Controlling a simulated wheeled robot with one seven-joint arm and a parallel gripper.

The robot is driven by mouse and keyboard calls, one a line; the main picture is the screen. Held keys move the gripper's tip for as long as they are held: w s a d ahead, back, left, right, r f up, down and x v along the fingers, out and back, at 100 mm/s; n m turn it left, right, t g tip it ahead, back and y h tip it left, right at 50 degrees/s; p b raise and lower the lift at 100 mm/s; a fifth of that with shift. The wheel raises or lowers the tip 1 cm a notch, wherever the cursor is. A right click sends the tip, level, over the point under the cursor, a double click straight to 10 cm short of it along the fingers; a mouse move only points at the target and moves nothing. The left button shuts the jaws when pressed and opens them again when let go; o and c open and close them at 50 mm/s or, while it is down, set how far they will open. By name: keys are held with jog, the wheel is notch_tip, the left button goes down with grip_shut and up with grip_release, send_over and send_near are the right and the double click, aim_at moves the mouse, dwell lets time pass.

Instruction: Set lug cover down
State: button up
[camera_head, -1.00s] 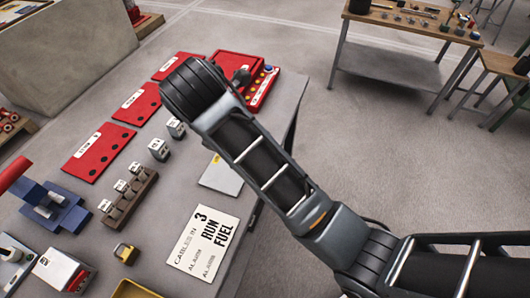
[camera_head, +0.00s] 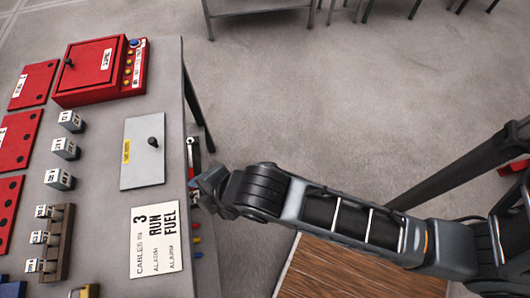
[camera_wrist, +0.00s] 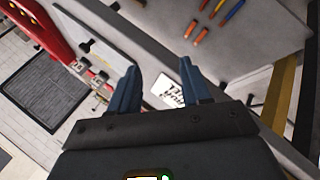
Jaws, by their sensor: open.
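A flat grey plate with a black knob and a yellow label, which looks like the lug cover (camera_head: 133,171), lies flat on the table, left of my arm's end. A pale plate with a yellow mark, seemingly the same cover, shows at upper left in the wrist view (camera_wrist: 112,52). My gripper (camera_wrist: 163,88) is open, with nothing between its two blue fingers. In the head view its end (camera_head: 207,187) is at the table's right edge, apart from the cover; its fingers are hard to make out there.
A red box (camera_head: 90,72) with coloured buttons stands behind the cover. Several small labelled blocks (camera_head: 66,148) and red panels (camera_head: 15,140) are to the left. A white sign (camera_head: 157,240) lies in front of the cover. Tools hang along the table's right side.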

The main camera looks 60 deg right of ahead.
jog(key=s+d+r+m+t, duration=0.3)
jog(key=s+r+m, duration=0.4)
jog(key=s, duration=0.3)
jog(key=s+d+r+m+t, duration=0.3)
jog(key=s+r+m, duration=0.4)
jog(key=s+r, duration=0.3)
jog(key=shift+s+d+t, duration=0.4)
jog(key=shift+d, duration=0.1)
jog(key=shift+r, duration=0.1)
